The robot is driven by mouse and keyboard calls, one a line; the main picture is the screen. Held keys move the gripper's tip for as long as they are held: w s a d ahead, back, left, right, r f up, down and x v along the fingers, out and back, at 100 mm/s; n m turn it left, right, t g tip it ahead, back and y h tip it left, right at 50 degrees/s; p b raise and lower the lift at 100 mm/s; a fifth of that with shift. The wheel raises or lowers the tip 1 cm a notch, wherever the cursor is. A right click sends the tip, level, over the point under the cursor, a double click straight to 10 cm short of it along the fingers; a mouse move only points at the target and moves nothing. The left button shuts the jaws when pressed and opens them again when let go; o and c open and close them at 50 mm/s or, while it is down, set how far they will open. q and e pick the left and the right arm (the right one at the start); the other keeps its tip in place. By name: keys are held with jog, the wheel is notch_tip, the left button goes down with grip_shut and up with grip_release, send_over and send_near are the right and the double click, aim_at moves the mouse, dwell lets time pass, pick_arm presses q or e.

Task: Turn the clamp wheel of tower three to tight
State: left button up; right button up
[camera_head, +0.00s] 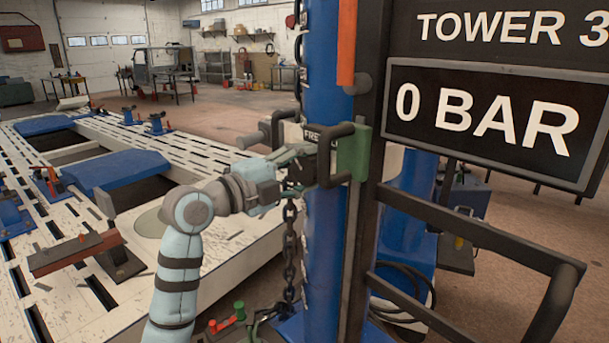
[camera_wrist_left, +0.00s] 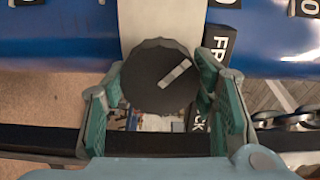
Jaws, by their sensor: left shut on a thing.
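The clamp wheel (camera_wrist_left: 158,78) is a dark, scalloped round knob with a white pointer line slanting toward the upper right in the left wrist view. My left gripper (camera_wrist_left: 162,98) has its green fingers on both sides of the wheel, shut on it. In the head view my left gripper (camera_head: 285,165) reaches the clamp on the blue tower post (camera_head: 325,235); the wheel is mostly hidden there. A black label (camera_wrist_left: 222,50) beside the wheel starts with "FR" and is partly covered by a finger. My right gripper is not in view.
A sign (camera_head: 487,120) reads "TOWER 3" and "0 BAR" at the right. A dark rail (camera_head: 470,225) stands below it. A chain (camera_head: 289,245) hangs beside the post. The white slotted frame bench (camera_head: 225,245) with blue parts fills the left.

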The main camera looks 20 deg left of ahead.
pick_arm(q)
jog(key=m+b, duration=0.1)
jog(key=m, duration=0.3)
jog(key=shift+f+m, duration=0.15)
jog(key=shift+m, duration=0.15)
jog(key=m+b, duration=0.1)
jog(key=m, duration=0.3)
jog(key=shift+m+b, duration=0.3)
jog(key=shift+b, duration=0.05)
jog(key=o, duration=1.2)
